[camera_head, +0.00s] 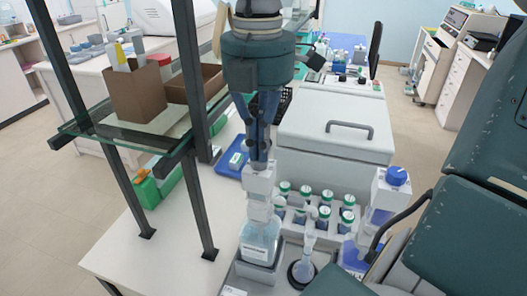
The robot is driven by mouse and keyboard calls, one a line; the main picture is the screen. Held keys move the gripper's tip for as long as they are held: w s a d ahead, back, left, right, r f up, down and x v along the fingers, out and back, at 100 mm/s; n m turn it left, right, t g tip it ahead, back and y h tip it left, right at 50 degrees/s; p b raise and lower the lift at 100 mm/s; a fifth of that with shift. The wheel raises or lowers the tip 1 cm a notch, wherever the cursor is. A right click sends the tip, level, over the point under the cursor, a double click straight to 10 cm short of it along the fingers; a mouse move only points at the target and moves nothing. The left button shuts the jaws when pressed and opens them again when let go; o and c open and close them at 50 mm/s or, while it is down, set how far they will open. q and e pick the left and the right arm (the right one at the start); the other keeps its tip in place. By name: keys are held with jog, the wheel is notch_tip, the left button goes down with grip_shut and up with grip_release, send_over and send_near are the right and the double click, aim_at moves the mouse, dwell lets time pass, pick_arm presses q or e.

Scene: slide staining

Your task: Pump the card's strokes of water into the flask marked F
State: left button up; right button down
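A clear dispenser bottle with pale blue liquid and a white label (260,240) stands upright in a grey holder. Its white pump head (259,182) is on top. My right gripper (259,158) points down over the pump head, its dark fingers close together, at or just above its top; I cannot tell if they touch. A small clear flask (304,266) with a narrow neck stands to the right of the bottle on a dark round base. Its marking is not readable. No card with a legible stroke count shows. My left gripper is not in view.
Several green-capped vials (323,213) stand in a rack behind the flask. A grey box with a handle (340,125) is behind. A glass shelf (120,140) on dark posts stands left. The front-left bench top is clear.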

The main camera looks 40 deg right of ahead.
jog(key=shift+s+f, duration=0.1)
jog(key=shift+f, duration=0.05)
dwell(0.6)
jog(key=shift+r+p, duration=1.4)
jog(key=shift+r, duration=0.9)
jog(key=shift+r, duration=0.1)
notch_tip(320, 180, up, 5)
jog(key=p, duration=0.3)
